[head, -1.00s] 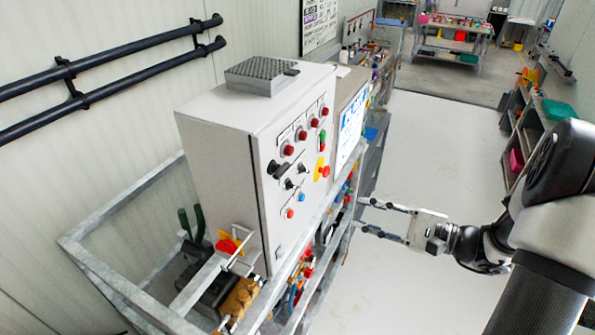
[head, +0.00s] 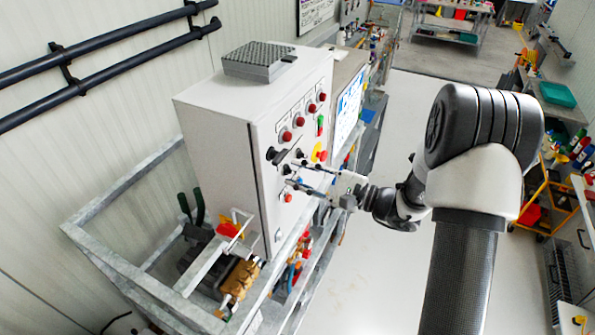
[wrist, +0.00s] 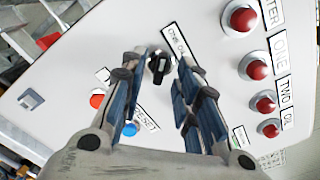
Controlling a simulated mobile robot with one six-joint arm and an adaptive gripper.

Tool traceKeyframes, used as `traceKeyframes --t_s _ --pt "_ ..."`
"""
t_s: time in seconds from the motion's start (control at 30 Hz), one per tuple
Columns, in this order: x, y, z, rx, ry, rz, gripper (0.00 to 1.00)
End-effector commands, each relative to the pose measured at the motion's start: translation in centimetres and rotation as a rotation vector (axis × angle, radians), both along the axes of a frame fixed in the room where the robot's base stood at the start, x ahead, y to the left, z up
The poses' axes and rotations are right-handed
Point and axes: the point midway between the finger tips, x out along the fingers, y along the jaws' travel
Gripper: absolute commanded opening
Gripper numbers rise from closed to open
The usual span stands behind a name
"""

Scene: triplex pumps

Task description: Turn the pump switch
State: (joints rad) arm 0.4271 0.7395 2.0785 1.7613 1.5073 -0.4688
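The pump control box (head: 215,140) is a pale grey cabinet left of centre in the head view. Its front panel carries black rotary switches, lamps and buttons. One black switch knob (wrist: 158,67) shows in the wrist view below a partly hidden white label. My gripper (head: 295,174) is at the panel's switch area in the head view. In the wrist view my gripper (wrist: 160,62) is open, one finger on each side of that knob, with gaps visible. I cannot tell whether the fingertips reach the panel or touch the knob.
Several red lamps (wrist: 243,18) line the panel's right in the wrist view. A blue button (wrist: 130,129) and a red button (wrist: 97,100) lie near the left finger. A yellow-backed emergency stop (head: 319,153) is close to my gripper. A metal frame (head: 110,255) surrounds the box.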

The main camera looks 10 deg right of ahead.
Motion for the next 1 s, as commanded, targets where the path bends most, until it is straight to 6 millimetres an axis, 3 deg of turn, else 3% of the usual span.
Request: traceKeyframes --t_s 0.43,0.87,1.0 --pt "0.75 1.06 -0.05 0.001 0.001 0.0 0.29" --pt "0.73 1.04 -0.02 0.001 0.001 0.0 0.01" --pt "0.72 1.04 -0.03 0.001 0.001 0.0 0.0"
